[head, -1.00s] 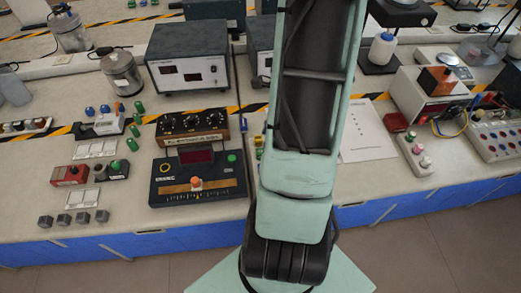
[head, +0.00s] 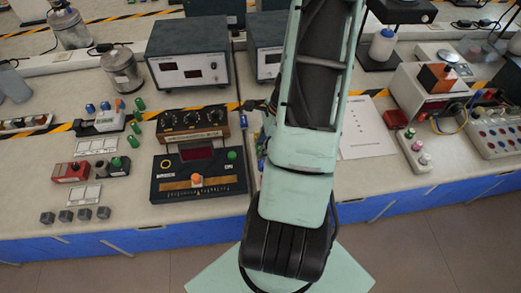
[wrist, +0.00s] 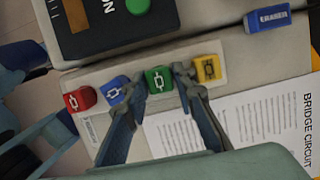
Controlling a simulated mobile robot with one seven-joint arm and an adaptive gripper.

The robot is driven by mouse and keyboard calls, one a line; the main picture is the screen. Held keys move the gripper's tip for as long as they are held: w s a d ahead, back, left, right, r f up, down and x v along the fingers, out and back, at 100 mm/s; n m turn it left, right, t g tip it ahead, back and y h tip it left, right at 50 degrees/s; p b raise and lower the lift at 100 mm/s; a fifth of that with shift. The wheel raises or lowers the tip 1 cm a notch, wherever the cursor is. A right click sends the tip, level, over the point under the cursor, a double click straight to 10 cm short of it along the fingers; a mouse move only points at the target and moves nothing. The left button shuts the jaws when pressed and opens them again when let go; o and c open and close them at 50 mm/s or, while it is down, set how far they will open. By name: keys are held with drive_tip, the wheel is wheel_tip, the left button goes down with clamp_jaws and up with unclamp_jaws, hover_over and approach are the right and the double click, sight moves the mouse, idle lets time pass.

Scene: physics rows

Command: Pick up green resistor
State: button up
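The green resistor (wrist: 159,80) is a small green block with a white symbol, in the middle of the wrist view. It stands in a row with a red block (wrist: 79,99), a blue block (wrist: 115,90) and a yellow block (wrist: 207,68). My gripper (wrist: 161,73) is open, with one finger on each side of the green resistor in the picture. The left finger lies between the blue and green blocks, the right finger between green and yellow. I cannot tell whether either finger touches a block. In the head view my arm hides the green resistor.
A dark device with a green button (wrist: 138,6) lies beyond the row. A blue eraser (wrist: 267,19) is at upper right. A printed "Bridge Circuit" sheet (wrist: 275,120) lies at right. In the head view, a control box (head: 198,174) stands left of my arm.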

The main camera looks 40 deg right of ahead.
sight(259, 148)
clamp_jaws()
drive_tip(key=shift+r, duration=0.15)
drive_tip(key=shift+r, duration=0.45)
wheel_tip(259, 148, up, 2)
drive_tip(key=shift+b, duration=0.4)
drive_tip(key=s+r, duration=0.1)
drive_tip(key=r, duration=0.1)
drive_tip(key=s+a+r, duration=0.1)
drive_tip(key=r, duration=0.1)
drive_tip(key=s+a+r, duration=0.1)
drive_tip(key=s, duration=0.1)
drive_tip(key=shift+a+r, duration=0.25)
drive_tip(key=shift+r, duration=0.15)
drive_tip(key=s+a+r+b, duration=0.3)
drive_tip(key=s+a+r, duration=0.1)
drive_tip(key=s, duration=0.3)
drive_tip(key=shift+s+a, duration=0.3)
drive_tip(key=shift+a, duration=0.2)
